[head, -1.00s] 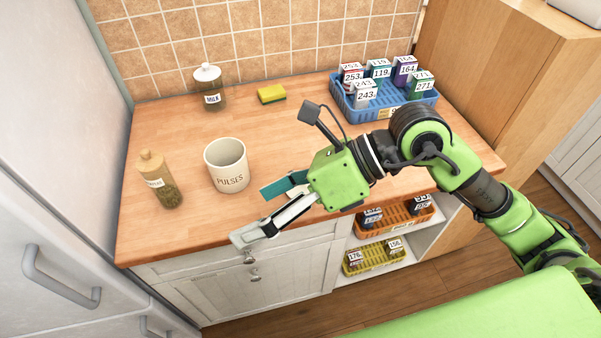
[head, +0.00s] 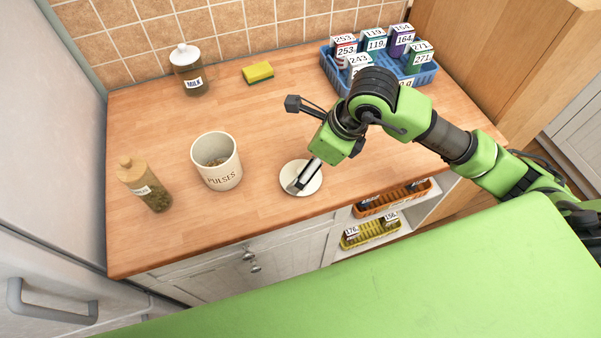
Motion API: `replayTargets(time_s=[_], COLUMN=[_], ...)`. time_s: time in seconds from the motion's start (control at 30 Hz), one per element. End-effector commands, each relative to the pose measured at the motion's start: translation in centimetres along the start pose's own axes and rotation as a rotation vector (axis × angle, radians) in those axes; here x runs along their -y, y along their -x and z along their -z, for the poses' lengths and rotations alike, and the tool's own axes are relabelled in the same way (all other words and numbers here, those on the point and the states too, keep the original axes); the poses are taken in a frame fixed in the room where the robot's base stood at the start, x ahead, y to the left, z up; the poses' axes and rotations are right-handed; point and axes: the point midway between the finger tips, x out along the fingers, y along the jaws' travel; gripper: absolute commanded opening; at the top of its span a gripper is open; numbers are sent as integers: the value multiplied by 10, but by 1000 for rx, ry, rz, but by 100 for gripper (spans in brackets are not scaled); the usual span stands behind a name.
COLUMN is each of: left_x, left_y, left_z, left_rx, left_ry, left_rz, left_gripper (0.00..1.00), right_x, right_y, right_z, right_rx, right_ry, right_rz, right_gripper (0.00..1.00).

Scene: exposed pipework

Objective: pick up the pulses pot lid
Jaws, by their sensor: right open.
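The pulses pot (head: 217,163) is a white pot marked PULSES, standing open on the wooden counter with brownish contents showing inside. A round white lid (head: 287,176) lies flat on the counter to the right of the pot. My right gripper (head: 298,186) points down over the lid, with its fingers in front of the lid's middle. It is open; the fingers overlap in this view, and I cannot tell whether they touch the lid. The lid's knob is hidden behind them. My left gripper is out of view.
A jar with a cork-coloured top (head: 146,186) stands left of the pot. A milk jar (head: 188,70) and a yellow sponge (head: 257,72) are at the back. A blue crate (head: 424,77) of numbered boxes is at the back right. The counter between pot and sponge is clear.

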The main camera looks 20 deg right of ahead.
Motion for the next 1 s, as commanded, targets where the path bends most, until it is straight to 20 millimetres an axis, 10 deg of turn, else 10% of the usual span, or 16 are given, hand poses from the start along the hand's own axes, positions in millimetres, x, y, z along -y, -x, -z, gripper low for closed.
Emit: replayTargets(time_s=[0.2,0.67,0.83,1.0], left_x=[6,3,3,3], left_y=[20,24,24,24], left_z=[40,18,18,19], left_rx=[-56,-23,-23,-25], left_ry=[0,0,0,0], left_rz=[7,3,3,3], left_gripper=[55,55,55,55], right_x=[-1,1,1,1], right_y=[-23,-53,-53,-53], right_z=[1,2,2,2], right_rx=[-5,-1,-1,-1], right_ry=[-3,1,0,0], right_rz=[-7,-1,-2,-2], right_gripper=[90,90,48,48])
